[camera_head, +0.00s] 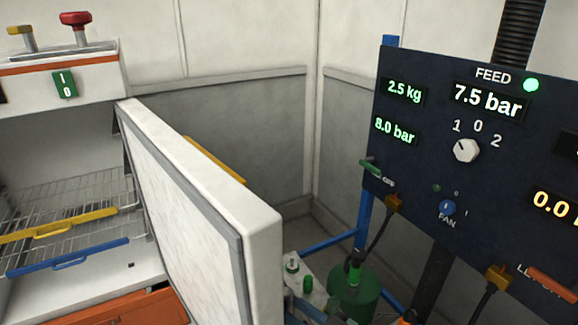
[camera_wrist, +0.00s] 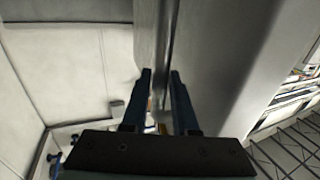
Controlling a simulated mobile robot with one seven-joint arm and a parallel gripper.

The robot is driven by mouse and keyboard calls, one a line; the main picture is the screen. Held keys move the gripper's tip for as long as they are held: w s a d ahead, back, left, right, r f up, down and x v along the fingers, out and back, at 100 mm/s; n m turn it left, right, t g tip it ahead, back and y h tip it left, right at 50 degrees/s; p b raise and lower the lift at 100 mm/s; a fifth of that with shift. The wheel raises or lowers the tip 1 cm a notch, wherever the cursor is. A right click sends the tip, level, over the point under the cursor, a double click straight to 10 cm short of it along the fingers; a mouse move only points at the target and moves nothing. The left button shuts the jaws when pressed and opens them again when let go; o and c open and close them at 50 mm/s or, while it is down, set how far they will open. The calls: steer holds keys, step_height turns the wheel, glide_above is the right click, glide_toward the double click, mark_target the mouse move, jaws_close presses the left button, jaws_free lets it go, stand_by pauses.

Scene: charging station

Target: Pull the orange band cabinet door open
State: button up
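The cabinet with the orange band (camera_head: 60,66) stands at the left of the head view. Its white door (camera_head: 262,250) stands swung out from the cabinet, with the grey-edged inner face towards me. A yellow bar (camera_head: 216,160) shows just past the door's top edge, mostly hidden behind it. In the wrist view my gripper (camera_wrist: 161,75) has its two dark fingers apart, with nothing clearly held between them. They point along a pale panel (camera_wrist: 215,65), which looks like the door. Whether they touch it I cannot tell. My gripper does not show in the head view.
Inside the cabinet are wire racks with a yellow front bar (camera_head: 60,226) and a blue front bar (camera_head: 68,258). A dark FEED panel (camera_head: 420,150) stands at the right. A green cylinder (camera_head: 362,300) and blue frame bars (camera_head: 325,243) lie between door and panel.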

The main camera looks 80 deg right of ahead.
steer(key=o, duration=0.3)
steer(key=shift+b+v, duration=0.65)
steer(key=shift+v, duration=5.8)
steer(key=shift+s, duration=0.1)
